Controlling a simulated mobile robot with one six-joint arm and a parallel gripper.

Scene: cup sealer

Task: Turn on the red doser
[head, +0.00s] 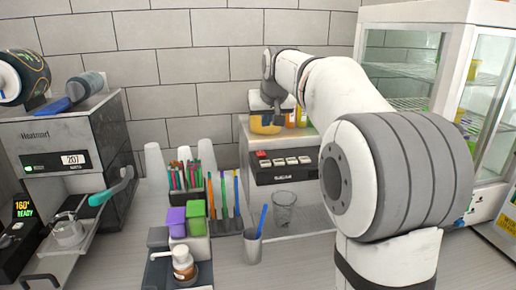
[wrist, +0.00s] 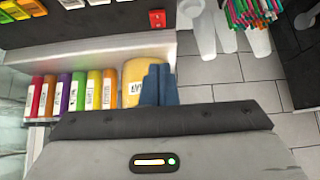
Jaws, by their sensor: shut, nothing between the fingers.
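The dosing machine (head: 285,165) has a dark front panel with a red button (head: 262,154) at its left end and several pale buttons beside it. The red button also shows at the top of the wrist view (wrist: 157,18). Several coloured bottles stand on top of the machine, and the wrist view shows a red one (wrist: 34,97) at the far left of their row. My gripper (head: 275,118) is shut and empty. It points down above the machine top, in front of a large yellow-orange jar (wrist: 132,82), apart from the red button.
A clear cup (head: 284,208) stands under the machine. Straws (head: 185,175), a grey cup with a blue stick (head: 252,245) and a pump bottle (head: 183,262) are to the left. The sealing machine (head: 65,150) is far left. A glass-fronted fridge (head: 405,65) is right.

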